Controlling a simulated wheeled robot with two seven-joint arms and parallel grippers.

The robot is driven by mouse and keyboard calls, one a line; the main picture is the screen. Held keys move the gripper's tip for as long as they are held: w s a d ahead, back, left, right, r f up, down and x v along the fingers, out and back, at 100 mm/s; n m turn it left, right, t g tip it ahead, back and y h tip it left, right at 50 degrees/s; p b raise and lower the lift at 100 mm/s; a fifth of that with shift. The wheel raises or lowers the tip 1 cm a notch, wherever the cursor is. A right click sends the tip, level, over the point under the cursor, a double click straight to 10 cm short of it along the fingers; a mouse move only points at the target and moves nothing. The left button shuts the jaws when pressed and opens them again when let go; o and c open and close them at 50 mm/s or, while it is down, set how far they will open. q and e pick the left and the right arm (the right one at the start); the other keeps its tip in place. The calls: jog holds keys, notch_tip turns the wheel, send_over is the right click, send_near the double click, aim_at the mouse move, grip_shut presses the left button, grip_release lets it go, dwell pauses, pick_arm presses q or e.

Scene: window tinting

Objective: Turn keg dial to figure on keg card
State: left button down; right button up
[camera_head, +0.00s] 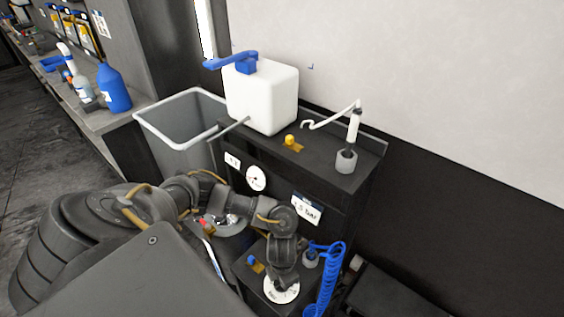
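A white round dial (283,296) with dark marks lies on top of a low dark box at the bottom centre. My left gripper (283,281) points down over the dial's middle and hides part of its face. Its fingers are too small and dark to tell whether they are open or shut on the dial's knob. A white card (307,208) on the dark cabinet front ends in "5 bar"; its first figure is not clear. A white round gauge (256,178) sits to its left, with a small white label (232,160) above. My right gripper is not in view.
A blue coiled hose (326,280) hangs right of the dial. A grey bin (183,128) stands left.

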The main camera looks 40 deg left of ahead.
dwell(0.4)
pick_arm(q)
jog(key=c, duration=1.4)
grip_release()
jog(key=shift+c, duration=0.2)
notch_tip(320, 180, up, 11)
jog(key=p, duration=0.3)
jog(key=shift+f, duration=0.1)
